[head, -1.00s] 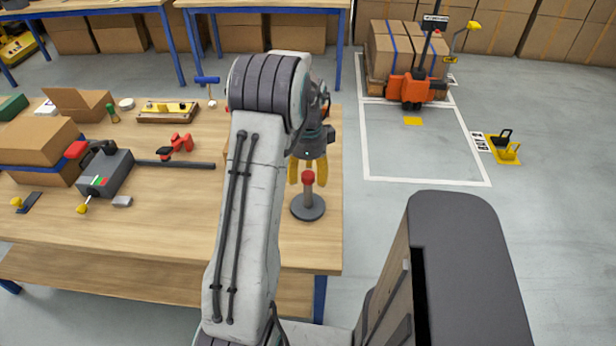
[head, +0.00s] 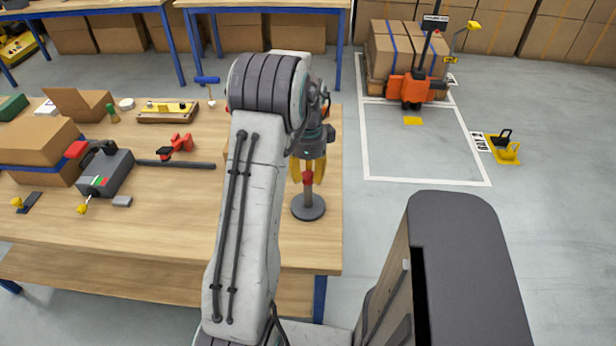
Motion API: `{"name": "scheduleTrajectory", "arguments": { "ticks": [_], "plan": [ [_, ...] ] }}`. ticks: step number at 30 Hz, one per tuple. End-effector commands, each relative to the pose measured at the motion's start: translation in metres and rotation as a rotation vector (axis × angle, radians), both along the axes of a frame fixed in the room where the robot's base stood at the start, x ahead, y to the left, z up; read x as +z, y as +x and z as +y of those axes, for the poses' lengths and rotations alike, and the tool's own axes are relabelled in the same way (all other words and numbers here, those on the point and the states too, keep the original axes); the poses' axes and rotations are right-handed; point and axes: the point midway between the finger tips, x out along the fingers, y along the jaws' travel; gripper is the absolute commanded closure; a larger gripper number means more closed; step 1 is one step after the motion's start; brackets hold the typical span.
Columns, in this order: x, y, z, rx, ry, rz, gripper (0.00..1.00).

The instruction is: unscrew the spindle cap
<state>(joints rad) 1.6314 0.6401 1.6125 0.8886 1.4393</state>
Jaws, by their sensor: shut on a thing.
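The spindle (head: 308,199) stands upright on a round dark base near the right edge of the wooden workbench (head: 180,225). Its red spindle cap (head: 308,177) sits at the top of the post. My gripper (head: 308,174) points down over it, with its yellow fingers shut on the cap from both sides. The fingers hide part of the cap's top and sides. I cannot tell whether the cap has turned on the post.
My arm crosses the middle of the view and hides part of the bench. Left on the bench are a dark rod (head: 185,164), a red clamp (head: 177,145), a grey device (head: 105,172) and cardboard boxes (head: 38,150).

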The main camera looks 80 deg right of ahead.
Motion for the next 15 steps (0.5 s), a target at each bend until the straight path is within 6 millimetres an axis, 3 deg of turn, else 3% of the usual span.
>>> {"name": "scheduleTrajectory", "arguments": {
  "ticks": [8, 15],
  "plan": [
    [-0.0004, 0.0000, 0.0002, 0.013, 0.001, 0.000, 1.00],
    [-0.0007, 0.0000, 0.0004, 0.234, 0.001, 0.000, 1.00]
  ]
}}
